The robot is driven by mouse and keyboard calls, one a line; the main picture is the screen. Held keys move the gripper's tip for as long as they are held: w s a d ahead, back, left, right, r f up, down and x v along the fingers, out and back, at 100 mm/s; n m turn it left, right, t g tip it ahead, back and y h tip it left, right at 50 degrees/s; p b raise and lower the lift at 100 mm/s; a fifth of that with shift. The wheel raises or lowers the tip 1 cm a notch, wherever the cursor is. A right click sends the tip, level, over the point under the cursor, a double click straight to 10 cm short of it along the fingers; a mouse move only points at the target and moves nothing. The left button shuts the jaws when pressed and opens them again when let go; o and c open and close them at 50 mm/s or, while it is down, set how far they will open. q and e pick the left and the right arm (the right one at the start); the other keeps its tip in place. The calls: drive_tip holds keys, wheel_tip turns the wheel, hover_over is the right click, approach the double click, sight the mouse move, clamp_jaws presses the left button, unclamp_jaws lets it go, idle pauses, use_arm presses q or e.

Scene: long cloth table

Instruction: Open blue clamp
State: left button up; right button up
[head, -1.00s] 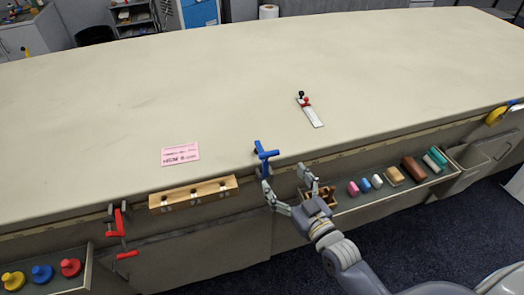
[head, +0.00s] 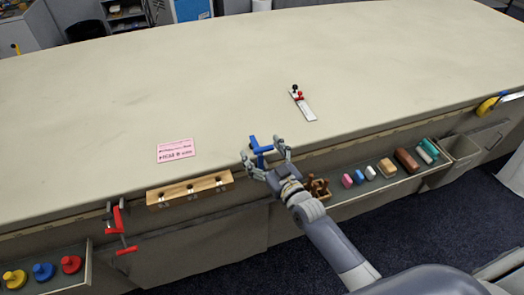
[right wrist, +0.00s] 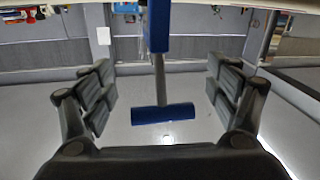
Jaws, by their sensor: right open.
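The blue clamp (head: 261,148) is on the table's front edge, in the middle of the head view. In the right wrist view its blue T-handle (right wrist: 163,113) hangs at the end of a grey screw rod below the blue clamp body (right wrist: 158,25). My right gripper (head: 267,158) is open at the clamp. In the right wrist view the fingers (right wrist: 160,92) stand on either side of the rod and handle, with a gap on both sides and no contact. The gripper partly hides the clamp's lower part in the head view. My left gripper is not in view.
A red clamp (head: 119,222) sits on the edge to the left, beside a wooden block with holes (head: 190,190). A front tray (head: 355,196) with several coloured blocks runs to the right. A pink card (head: 175,150) and a toggle clamp (head: 302,102) lie on the otherwise clear table.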

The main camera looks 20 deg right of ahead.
drive_tip(key=shift+c, duration=0.3)
drive_tip(key=c, duration=1.6)
drive_tip(key=shift+r, duration=0.1)
